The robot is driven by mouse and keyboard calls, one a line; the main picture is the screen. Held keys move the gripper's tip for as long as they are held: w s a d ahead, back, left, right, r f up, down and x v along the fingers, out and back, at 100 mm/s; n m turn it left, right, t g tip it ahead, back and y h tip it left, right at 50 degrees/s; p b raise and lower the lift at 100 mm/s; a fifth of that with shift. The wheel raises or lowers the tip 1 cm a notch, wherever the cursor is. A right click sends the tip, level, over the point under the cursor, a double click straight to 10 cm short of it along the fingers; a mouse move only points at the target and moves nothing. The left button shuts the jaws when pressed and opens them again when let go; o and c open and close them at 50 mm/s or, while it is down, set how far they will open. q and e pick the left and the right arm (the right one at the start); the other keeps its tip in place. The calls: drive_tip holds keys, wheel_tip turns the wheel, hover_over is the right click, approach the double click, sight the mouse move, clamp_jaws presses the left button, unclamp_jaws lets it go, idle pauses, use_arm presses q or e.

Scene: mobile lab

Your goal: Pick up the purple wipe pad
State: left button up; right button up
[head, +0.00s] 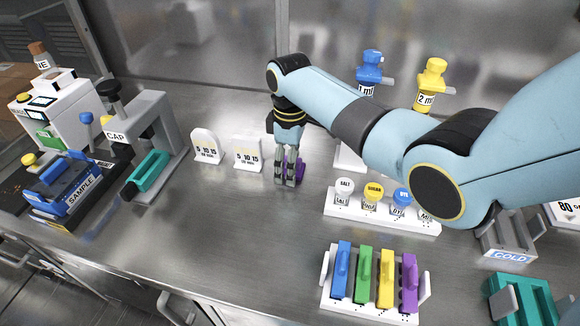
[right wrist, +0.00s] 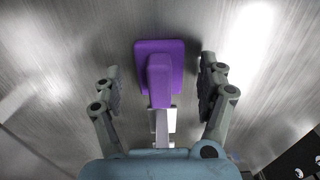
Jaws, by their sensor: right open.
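The purple wipe pad (right wrist: 158,52) lies on the metal counter, with its raised purple grip (right wrist: 160,84) pointing toward my wrist. In the head view the pad (head: 300,170) is partly hidden behind my right gripper (head: 287,178). My right gripper points down over it and is open, with one finger on each side of the pad in the right wrist view (right wrist: 161,82). Gaps show between both fingers and the pad. Whether the fingertips touch the counter I cannot tell. My left gripper is not in view.
Two white labelled signs (head: 248,153) stand left of the gripper. A white rack of labelled jars (head: 383,218) and a rack of coloured handled blocks (head: 371,311) are to the right. A teal-and-grey cap device (head: 152,170) stands left. The counter in front of the gripper is clear.

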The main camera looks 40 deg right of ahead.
drive_tip(key=c, duration=1.1)
drive_tip(key=shift+r, duration=0.1)
drive_tip(key=shift+c, duration=0.2)
wheel_tip(320, 180, up, 4)
drive_tip(key=shift+w+f, duration=0.1)
drive_tip(key=s+a+r+p, duration=0.1)
drive_tip(key=s+a+r, duration=0.5)
drive_tip(key=s, duration=0.4)
drive_tip(key=shift+r+p, duration=0.4)
drive_tip(key=shift+r, duration=0.15)
drive_tip(key=shift+s, duration=0.1)
drive_tip(key=o, duration=0.3)
drive_tip(key=shift+c, duration=1.4)
